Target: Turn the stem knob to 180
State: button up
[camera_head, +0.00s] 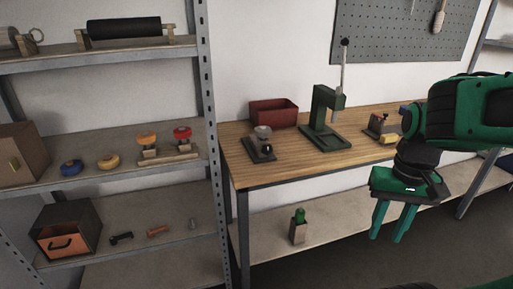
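No part in view is marked as the stem knob, and I cannot tell which one it is. A red knob (182,132) and an orange knob (147,139) stand on short posts on a wooden block on the left shelf. A grey round-topped piece (263,132) stands on a dark base at the left end of the workbench. No scale or angle mark is readable. My gripper (387,238) points down in front of the workbench at the right, its two green fingers apart and empty. It is far from all of these pieces and touches nothing.
The wooden workbench (245,174) also bears a red bin (273,113), a green lever press (324,128) and a small block fixture (378,125). A blue ring (71,168) and yellow ring (108,162) lie on the shelf. Bare bench top lies along the front edge.

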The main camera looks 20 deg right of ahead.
aim_at(266, 150)
jog(key=u, duration=0.05)
jog(key=k, duration=1.35)
jog(key=z, duration=0.3)
jog(key=i, duration=1)
jog(key=u, duration=0.05)
